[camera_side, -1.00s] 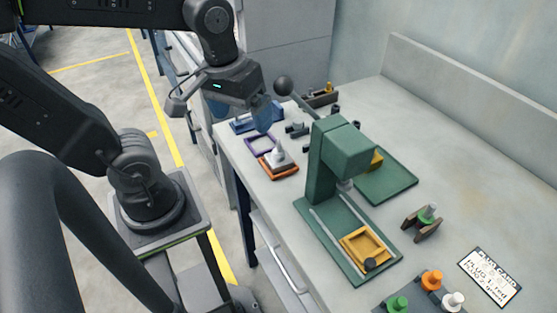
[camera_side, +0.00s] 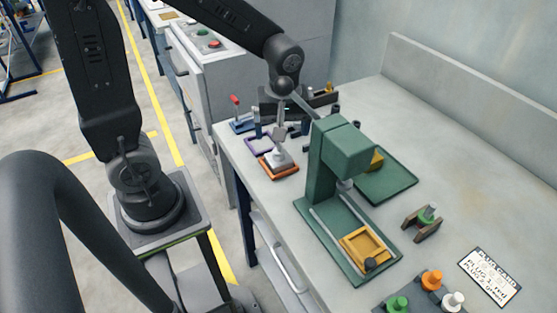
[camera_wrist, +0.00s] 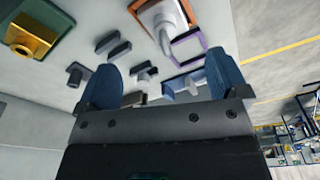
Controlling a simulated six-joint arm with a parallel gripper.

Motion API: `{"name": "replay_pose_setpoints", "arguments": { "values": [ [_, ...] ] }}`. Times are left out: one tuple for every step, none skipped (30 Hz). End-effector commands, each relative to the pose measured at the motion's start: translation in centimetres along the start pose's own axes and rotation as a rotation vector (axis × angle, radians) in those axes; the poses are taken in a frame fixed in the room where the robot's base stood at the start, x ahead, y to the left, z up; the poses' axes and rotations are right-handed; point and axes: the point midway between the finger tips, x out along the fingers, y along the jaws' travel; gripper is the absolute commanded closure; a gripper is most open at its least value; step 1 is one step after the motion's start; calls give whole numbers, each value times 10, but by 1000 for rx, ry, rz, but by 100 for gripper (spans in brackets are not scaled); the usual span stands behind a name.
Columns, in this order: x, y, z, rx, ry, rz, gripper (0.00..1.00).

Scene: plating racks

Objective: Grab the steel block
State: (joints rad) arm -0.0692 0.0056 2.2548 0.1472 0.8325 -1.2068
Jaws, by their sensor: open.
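A pale grey, steel-looking block (camera_side: 279,160) with an upright knob sits in an orange-brown tray (camera_side: 266,170) near the bench's left edge. Whether it is the steel block is not certain. In the wrist view the pale grey block (camera_wrist: 166,16) is at the top, beyond the fingertips. My gripper (camera_side: 280,128) is over the bench behind this tray, pointing down. In the wrist view my gripper (camera_wrist: 164,68) is open, with blue fingers wide apart. Small grey and dark pieces (camera_wrist: 145,75) show between the fingers, apart from them.
A purple frame (camera_wrist: 188,46) lies beside the tray. A blue rack (camera_side: 240,125) with a red-topped lever stands at the bench's left edge. The green press (camera_side: 318,160) stands close on the right. Loose dark blocks (camera_wrist: 107,40) lie nearby.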

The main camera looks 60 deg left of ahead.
Motion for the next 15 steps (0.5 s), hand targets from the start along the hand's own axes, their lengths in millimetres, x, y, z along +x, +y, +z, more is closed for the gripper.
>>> {"name": "replay_pose_setpoints", "arguments": {
  "values": [
    [9, -1, 0, -1, -2, -4, 7],
    [13, -1, 0, 0, -3, -5, 7],
    [18, 0, 0, 0, -2, -3, 7],
    [21, -1, 0, 0, -2, -3, 7],
    [23, -1, 0, 0, -2, -3, 7],
    [26, -1, 0, 0, -2, -2, 7],
    [27, -1, 0, 0, -1, -2, 7],
    [28, -1, 0, 0, -1, -2, 7],
    [31, -1, 0, 1, -1, -2, 7],
    [34, -1, 0, 1, -1, -2, 7],
    [37, -1, -1, 1, -2, -3, 7],
    [43, -2, -1, 1, -3, -5, 7],
    [48, -2, -2, 1, -2, -5, 7],
    [53, -2, -2, 1, -3, -6, 7],
    [59, -2, -3, 0, -3, -6, 7]
  ]
}}
